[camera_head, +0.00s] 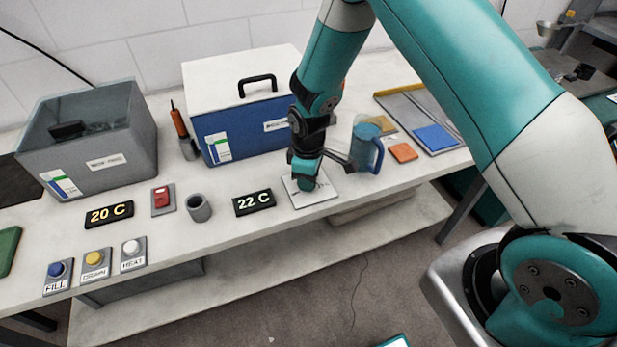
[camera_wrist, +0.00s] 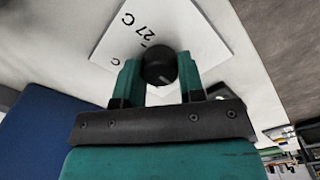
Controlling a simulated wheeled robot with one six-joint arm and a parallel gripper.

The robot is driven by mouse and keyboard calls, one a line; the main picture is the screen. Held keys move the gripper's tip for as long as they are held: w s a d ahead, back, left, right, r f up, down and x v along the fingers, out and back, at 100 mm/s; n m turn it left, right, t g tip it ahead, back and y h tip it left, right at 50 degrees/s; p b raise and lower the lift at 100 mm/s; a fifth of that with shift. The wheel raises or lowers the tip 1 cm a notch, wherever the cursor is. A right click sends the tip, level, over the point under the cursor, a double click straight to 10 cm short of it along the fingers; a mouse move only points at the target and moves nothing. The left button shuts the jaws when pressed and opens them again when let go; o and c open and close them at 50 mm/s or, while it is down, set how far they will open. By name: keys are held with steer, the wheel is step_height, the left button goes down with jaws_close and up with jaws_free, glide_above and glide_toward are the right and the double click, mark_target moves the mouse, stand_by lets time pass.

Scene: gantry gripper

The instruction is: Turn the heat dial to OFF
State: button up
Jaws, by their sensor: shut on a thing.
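The heat dial is a round black knob (camera_wrist: 159,68) on a white plate (camera_wrist: 190,25), seen in the wrist view. The plate carries printed temperature marks, with "27 C" readable; an OFF mark cannot be made out. My gripper (camera_wrist: 158,75) is shut on the knob, one teal finger on each side. In the head view my gripper (camera_head: 306,182) points down over the dial's white plate (camera_head: 322,194), and it hides the knob. Which mark the dial points at cannot be told.
A "22 C" display (camera_head: 254,203) stands left of the dial plate. A blue jug (camera_head: 366,148) stands close to the right of my gripper, and a blue-fronted white box (camera_head: 245,130) behind it. A grey cup (camera_head: 199,208) stands further left.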

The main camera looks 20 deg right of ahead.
steer(key=shift+d+n, duration=0.1)
steer(key=shift+n, duration=0.3)
steer(key=o, duration=0.9)
step_height(320, 180, up, 17)
steer(key=shift+r+b, duration=0.2)
steer(key=shift+b, duration=0.65)
steer(key=shift+s, duration=0.1)
steer(key=s+a+r+m+y, duration=0.1)
steer(key=s+r, duration=0.3)
steer(key=s, duration=0.4)
steer(key=s+a+r+m+y, duration=0.1)
steer(key=s+a+r+m, duration=0.1)
steer(key=s, duration=0.6)
steer(key=s+a+r+m+y, duration=0.1)
steer(key=s+r+y, duration=0.1)
steer(key=s+r, duration=0.3)
steer(key=shift+s+a+r, duration=0.15)
steer(key=shift+s+a, duration=0.05)
steer(key=shift+s, duration=0.75)
steer(key=shift+s+a+r, duration=0.15)
steer(key=shift+s, duration=0.75)
